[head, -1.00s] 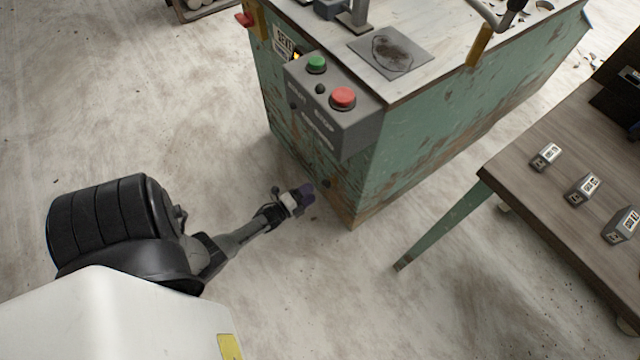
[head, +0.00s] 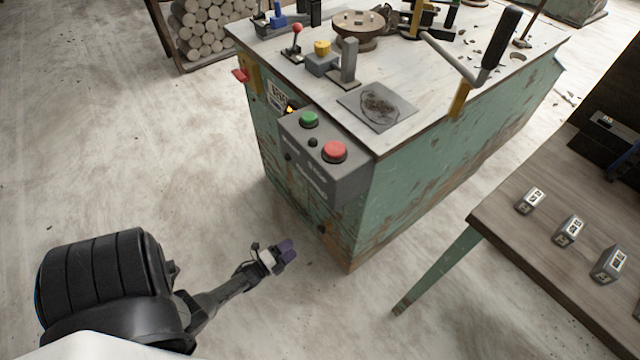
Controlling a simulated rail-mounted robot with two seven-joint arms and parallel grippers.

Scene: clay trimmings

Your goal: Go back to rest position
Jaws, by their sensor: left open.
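My left arm comes in from the lower left. My right gripper is not in the head view. The workbench (head: 430,175) has worn green sides and a pale top. A grey control box (head: 322,172) with a green button (head: 309,119) and a red button (head: 334,152) is fixed at its near end, above my left gripper.
A wooden table (head: 545,245) at the right carries several grey labelled blocks. A crank handle, a round turntable (head: 358,42) and levers stand on the bench top. A rack of logs (head: 205,25) is at the back left. The floor (head: 130,130) at the left is clear.

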